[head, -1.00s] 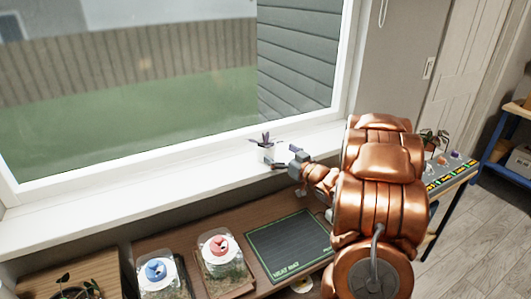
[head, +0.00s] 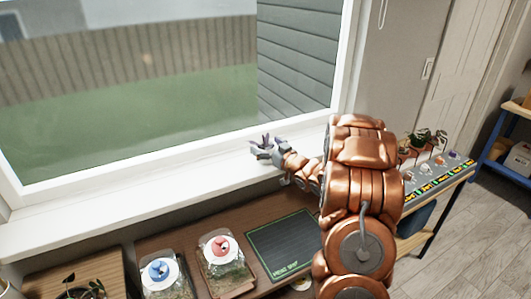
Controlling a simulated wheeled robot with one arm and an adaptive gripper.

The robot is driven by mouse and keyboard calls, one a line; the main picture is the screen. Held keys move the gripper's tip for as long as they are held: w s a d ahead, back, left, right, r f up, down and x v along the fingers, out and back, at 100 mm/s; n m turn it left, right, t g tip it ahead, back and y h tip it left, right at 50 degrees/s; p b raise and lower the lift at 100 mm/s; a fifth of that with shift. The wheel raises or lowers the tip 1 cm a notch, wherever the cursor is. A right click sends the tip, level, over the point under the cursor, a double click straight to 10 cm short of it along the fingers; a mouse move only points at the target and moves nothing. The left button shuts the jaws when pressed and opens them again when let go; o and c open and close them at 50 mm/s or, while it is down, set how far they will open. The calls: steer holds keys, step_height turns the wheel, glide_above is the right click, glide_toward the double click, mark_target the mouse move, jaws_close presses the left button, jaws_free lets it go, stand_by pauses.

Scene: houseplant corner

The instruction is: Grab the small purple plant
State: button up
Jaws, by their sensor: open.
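The small purple plant (head: 265,141) stands on the white window sill, in front of the window glass. Only its dark purple leaves show clearly; its white pot is mostly hidden behind my gripper. My gripper (head: 266,153) is at the plant, reaching in from the right over the sill. Its jaws are open around or just in front of the pot; I cannot tell whether they touch it.
The sill (head: 130,203) is clear to the left. Several small plants stand on a table (head: 437,184) at right.

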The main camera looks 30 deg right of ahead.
steer(key=shift+c, duration=0.2)
steer(key=c, duration=1.3)
steer(key=shift+r, duration=0.15)
